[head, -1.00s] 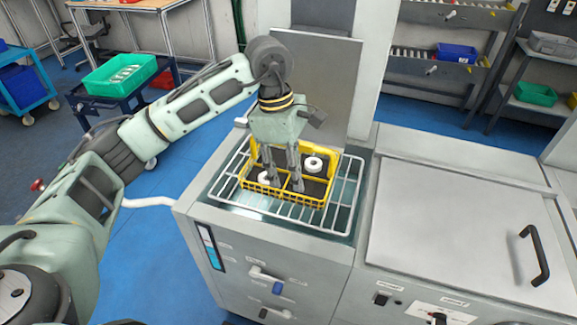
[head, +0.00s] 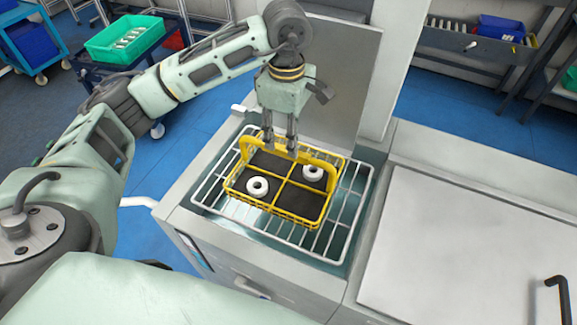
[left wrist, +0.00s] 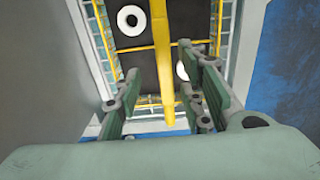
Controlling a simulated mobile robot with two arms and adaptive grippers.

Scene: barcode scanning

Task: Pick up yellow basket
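The yellow basket (head: 283,188) sits on a white wire rack (head: 216,174) over an open basin. It has dark compartments, an upright handle and two white rings, one on the left (head: 257,194) and one on the right (head: 312,178). I see a gap on the left side of the bar. My right gripper is not in view.
A grey raised panel (head: 340,75) stands close behind the basket and my left gripper. A flat closed cover (head: 465,235) lies to the right. A green bin (head: 125,40) and a shelf with a blue bin (head: 500,27) are farther back.

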